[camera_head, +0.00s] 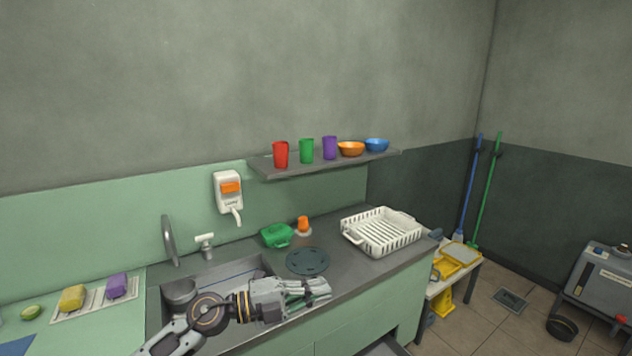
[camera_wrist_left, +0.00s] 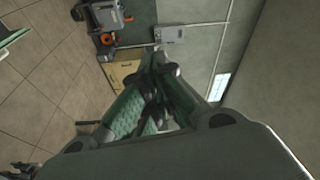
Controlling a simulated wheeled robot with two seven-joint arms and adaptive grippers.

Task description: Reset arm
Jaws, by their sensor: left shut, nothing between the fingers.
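My left gripper (camera_head: 318,290) comes in from the left in the head view, on an arm reaching across the sink (camera_head: 222,280). It is shut and empty, in front of the counter edge on the sink's right side. In the left wrist view its closed fingers (camera_wrist_left: 156,88) point away from the camera toward the room, with tiled floor and a wall beyond. My right gripper does not show in either view.
A white dish rack (camera_head: 382,232), a dark round mat (camera_head: 307,261) and a green container (camera_head: 277,235) stand on the counter. A shelf (camera_head: 270,172) with cups and bowls hangs above. A faucet (camera_head: 169,240) rises behind the sink.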

